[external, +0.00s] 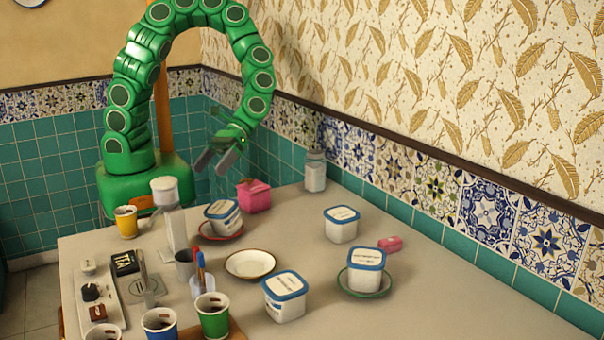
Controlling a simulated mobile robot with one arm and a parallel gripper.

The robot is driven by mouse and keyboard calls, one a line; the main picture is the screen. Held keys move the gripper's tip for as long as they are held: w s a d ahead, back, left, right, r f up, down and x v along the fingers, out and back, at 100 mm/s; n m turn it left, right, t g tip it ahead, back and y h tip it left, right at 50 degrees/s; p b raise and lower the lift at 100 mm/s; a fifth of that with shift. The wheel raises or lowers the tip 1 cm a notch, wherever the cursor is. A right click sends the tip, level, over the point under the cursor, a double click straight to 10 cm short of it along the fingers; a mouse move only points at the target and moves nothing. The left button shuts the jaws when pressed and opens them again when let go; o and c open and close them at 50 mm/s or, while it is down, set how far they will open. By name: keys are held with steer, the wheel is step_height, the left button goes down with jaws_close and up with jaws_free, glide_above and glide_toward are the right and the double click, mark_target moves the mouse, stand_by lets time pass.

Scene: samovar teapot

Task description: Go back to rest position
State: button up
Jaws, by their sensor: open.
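My gripper (215,158) hangs at the end of my green segmented arm, above the far left part of the counter. Its two grey fingers are apart, with nothing between them. It is in the air, above and to the left of the pink box (254,195) and above the tub with a blue-rimmed lid (222,216), which sits tilted on a red-rimmed saucer (221,236). The arm arches up from its green base at the left, and the top of the arch is cut by the picture's upper edge.
Blue-lidded tubs stand at the middle right (342,224), front (284,297) and on a green-rimmed saucer (364,270). A white saucer (250,264) is empty. Cups and a pen holder (210,282) crowd the front left. A jar (315,171) stands by the tiled wall.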

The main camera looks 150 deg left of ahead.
steer(key=s+d+r+m+g+y, duration=0.4)
steer(key=d+m, duration=0.2)
steer(key=m, duration=0.3)
steer(key=s+d+r+m+g+y, duration=0.35)
steer(key=s+d+m, duration=0.2)
steer(key=m, duration=0.25)
step_height(320, 180, up, 6)
steer(key=s+m+y, duration=0.3)
steer(key=m+y, duration=0.3)
steer(key=s+d+n+h, duration=0.3)
steer(key=s+d, duration=0.2)
steer(key=s, duration=0.2)
steer(key=shift+s+f+t, duration=0.2)
steer(key=shift+f+t, duration=0.15)
steer(key=shift+t, duration=0.1)
